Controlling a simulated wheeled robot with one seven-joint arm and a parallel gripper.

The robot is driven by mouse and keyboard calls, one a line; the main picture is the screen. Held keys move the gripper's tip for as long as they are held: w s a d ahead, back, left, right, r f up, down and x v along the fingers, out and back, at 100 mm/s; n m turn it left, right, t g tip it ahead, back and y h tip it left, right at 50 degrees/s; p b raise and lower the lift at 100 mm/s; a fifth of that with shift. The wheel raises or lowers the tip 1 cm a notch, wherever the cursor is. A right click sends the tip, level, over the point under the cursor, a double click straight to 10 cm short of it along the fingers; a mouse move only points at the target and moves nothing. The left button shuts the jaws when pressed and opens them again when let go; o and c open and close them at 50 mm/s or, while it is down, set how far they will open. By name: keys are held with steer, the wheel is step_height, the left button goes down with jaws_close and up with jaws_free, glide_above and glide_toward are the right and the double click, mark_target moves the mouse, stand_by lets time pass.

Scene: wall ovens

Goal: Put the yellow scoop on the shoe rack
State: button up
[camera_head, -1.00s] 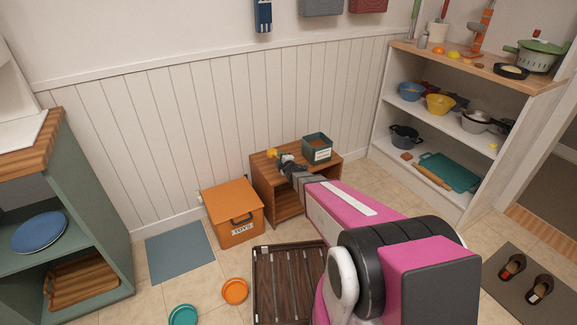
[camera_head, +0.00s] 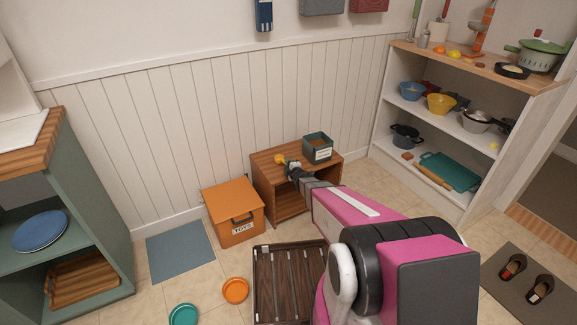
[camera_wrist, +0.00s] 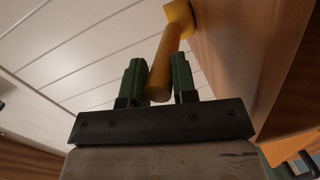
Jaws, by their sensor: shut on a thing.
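My gripper (camera_head: 291,168) is shut on the yellow scoop (camera_head: 280,159), at the left part of the small wooden cabinet's top. In the wrist view the scoop's handle (camera_wrist: 165,62) runs between the two green fingers (camera_wrist: 158,82), its yellow head (camera_wrist: 180,16) pointing away beside a wooden surface. I cannot tell whether the head touches that surface. A low dark-brown slatted rack (camera_head: 273,285), which looks like the shoe rack, stands on the floor in front, partly hidden by my arm.
The small wooden cabinet (camera_head: 268,180) carries a green box (camera_head: 317,147). An orange toy box (camera_head: 232,207) stands left of it. Orange (camera_head: 235,290) and teal (camera_head: 184,315) dishes lie left of the rack. White shelves (camera_head: 440,165) stand at the right.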

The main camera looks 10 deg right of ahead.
steer(key=shift+f, duration=0.1)
steer(key=o, duration=0.9)
steer(key=s+d+r+m+g+h, duration=0.2)
steer(key=s+d+r+m, duration=0.15)
steer(key=s, duration=0.25)
steer(key=s+d+r+m+g+h, duration=0.2)
steer(key=s+m, duration=0.2)
steer(key=s, duration=0.1)
steer(key=s+d+r+m+g+h, duration=0.2)
steer(key=s+d+m, duration=0.1)
steer(key=s, duration=0.3)
steer(key=s+a+r+m+g, duration=0.1)
steer(key=s+r+m+g, duration=0.1)
steer(key=s, duration=0.3)
steer(key=s+r+m+g, duration=0.3)
steer(key=s+g, duration=0.1)
steer(key=s, duration=0.2)
steer(key=s+a+r+m+g+y, duration=0.1)
steer(key=s+r+m+g, duration=0.2)
steer(key=s, duration=0.3)
steer(key=shift+s+a+r+m+g, duration=0.1)
steer(key=shift+s+a+m+g, duration=0.05)
steer(key=shift+a+m+g, duration=0.2)
